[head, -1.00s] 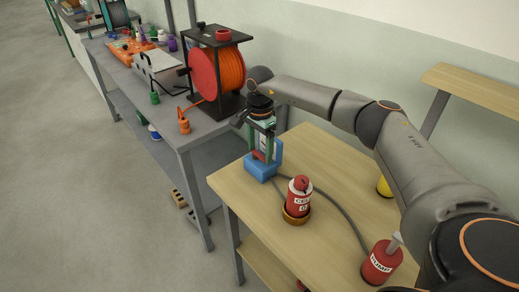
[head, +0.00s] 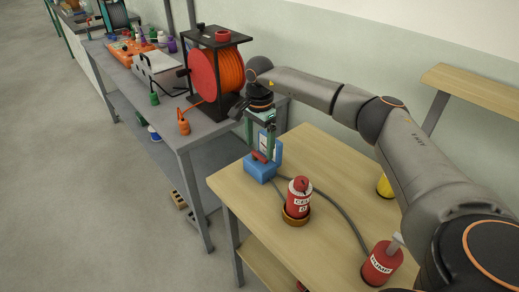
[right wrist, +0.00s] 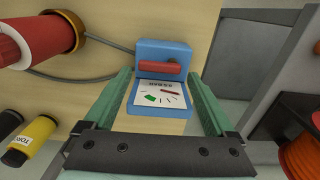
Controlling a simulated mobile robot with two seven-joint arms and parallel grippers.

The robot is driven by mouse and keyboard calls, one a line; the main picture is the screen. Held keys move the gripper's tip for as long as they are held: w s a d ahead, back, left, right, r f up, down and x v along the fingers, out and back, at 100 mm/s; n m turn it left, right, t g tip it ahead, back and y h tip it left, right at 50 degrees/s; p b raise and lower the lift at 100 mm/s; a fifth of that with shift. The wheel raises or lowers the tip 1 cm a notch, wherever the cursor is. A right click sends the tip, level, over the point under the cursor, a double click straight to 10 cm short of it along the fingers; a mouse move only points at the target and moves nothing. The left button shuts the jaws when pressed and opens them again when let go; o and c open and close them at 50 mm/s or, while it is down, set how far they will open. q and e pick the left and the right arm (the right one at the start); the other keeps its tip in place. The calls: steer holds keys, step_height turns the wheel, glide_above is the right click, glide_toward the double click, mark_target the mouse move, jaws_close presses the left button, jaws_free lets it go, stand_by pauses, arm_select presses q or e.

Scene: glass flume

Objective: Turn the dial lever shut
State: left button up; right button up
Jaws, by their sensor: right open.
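The dial unit is a blue block (head: 260,171) at the left corner of the wooden table; it also shows in the right wrist view (right wrist: 175,49). Its red lever (right wrist: 159,66) lies crosswise in the right wrist view, above a white dial plate (right wrist: 148,97) with a green mark, a red mark and small upside-down print. My right gripper (head: 262,150) points down over the unit. Its green fingers (right wrist: 160,76) are open, one on each side of the plate and lever, with nothing between them gripped. Whether a finger touches the unit cannot be told. My left gripper is not in view.
A red labelled cylinder (head: 299,190) stands in a brown ring close by. A red pump cylinder (head: 382,262) and a yellow cylinder (head: 384,187) stand further right. A grey hose (head: 343,214) crosses the table. A black-framed orange reel (head: 231,70) stands on the grey bench behind.

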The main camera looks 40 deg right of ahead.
mark_target(260, 155)
step_height(260, 155, up, 10)
stand_by(0.3)
stand_by(0.5)
